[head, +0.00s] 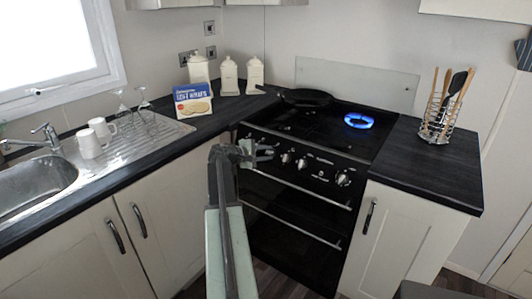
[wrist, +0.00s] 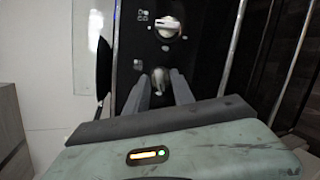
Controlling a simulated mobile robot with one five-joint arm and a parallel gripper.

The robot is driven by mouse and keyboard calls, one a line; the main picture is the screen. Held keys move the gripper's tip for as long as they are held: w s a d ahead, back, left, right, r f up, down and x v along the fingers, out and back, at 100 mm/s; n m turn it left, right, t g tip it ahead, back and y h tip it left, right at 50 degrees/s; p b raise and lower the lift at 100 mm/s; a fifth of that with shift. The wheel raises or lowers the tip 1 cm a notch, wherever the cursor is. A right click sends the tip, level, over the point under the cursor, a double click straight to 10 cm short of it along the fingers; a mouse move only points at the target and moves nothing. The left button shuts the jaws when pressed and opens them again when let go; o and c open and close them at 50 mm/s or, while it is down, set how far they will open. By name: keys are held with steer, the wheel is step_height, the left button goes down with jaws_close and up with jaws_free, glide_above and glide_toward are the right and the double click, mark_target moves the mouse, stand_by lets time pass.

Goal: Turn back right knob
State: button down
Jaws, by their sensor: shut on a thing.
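The black stove (head: 318,180) has a row of silver knobs along its front panel. My gripper (head: 268,152) is at the left part of this row in the head view. In the wrist view its two fingers (wrist: 160,88) are closed around a silver knob (wrist: 159,78), one on each side. Another knob (wrist: 167,27), with its grip bar crosswise, shows above it in the wrist view. Free knobs (head: 301,163) and (head: 343,179) show to the right in the head view. A blue flame (head: 358,120) burns at the back right of the hob.
A black frying pan (head: 305,97) sits at the back left of the hob. A utensil holder (head: 439,124) stands on the right counter. Oven handles (head: 295,188) run below the knobs. White mugs (head: 90,143) and glasses stand by the sink at left.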

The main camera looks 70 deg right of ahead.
steer(key=m+p, duration=0.1)
steer(key=m, duration=0.1)
steer(key=m+y+p, duration=0.1)
steer(key=m, duration=0.2)
steer(key=shift+d+r+m+p, duration=0.15)
steer(key=shift+r+m+p, duration=0.15)
steer(key=shift+p, duration=0.1)
steer(key=m+t+y+p, duration=0.1)
steer(key=m+p, duration=0.1)
steer(key=m, duration=0.3)
steer(key=shift+s, duration=0.1)
steer(key=m+t+p, duration=0.1)
steer(key=m, duration=0.1)
steer(key=m+p, duration=0.1)
steer(key=m, duration=0.2)
steer(key=shift+s+t+y, duration=0.1)
steer(key=shift+t+y, duration=0.3)
steer(key=m+t, duration=0.1)
steer(key=m, duration=0.3)
steer(key=shift+m+p, duration=0.3)
steer(key=shift+p, duration=0.05)
steer(key=shift+t, duration=0.3)
steer(key=c, duration=1.1)
jaws_free()
